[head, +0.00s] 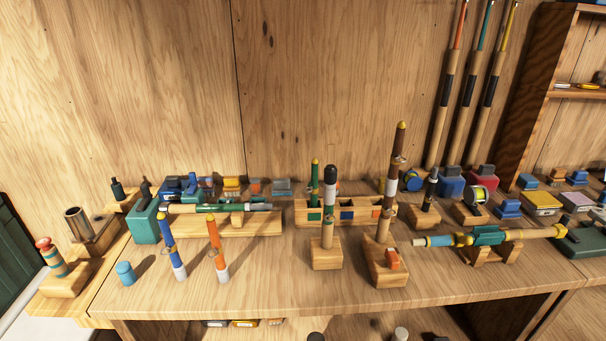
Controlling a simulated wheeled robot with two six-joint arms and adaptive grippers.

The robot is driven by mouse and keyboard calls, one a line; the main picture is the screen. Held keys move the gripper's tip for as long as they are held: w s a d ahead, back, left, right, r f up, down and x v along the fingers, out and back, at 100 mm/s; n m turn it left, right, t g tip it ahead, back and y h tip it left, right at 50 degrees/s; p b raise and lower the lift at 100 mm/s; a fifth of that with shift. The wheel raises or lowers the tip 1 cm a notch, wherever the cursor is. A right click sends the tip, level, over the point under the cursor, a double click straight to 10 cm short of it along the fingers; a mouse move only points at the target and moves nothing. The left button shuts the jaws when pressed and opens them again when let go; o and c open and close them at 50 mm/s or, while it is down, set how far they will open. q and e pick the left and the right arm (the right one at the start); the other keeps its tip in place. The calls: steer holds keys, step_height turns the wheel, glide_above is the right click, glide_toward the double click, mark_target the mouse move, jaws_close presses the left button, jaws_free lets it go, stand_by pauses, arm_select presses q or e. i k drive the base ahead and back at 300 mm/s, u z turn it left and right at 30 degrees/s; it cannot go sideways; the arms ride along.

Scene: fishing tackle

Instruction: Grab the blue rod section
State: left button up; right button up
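The blue rod section (170,243) stands nearly upright, leaning slightly, at the front left of the wooden bench. Neither of my grippers shows in the head view.
A small blue cylinder (125,273) stands left of the blue section. Behind are a teal box (146,222) and a green rod piece (215,208) on a wooden stand. Tall rod parts in wooden blocks (326,258) stand to the right. The bench front (230,299) is clear.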

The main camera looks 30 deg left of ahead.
mark_target(178, 266)
steer(key=u, duration=2.5)
steer(key=k, duration=1.05)
steer(key=z, duration=0.9)
steer(key=i, duration=1)
steer(key=z, duration=0.45)
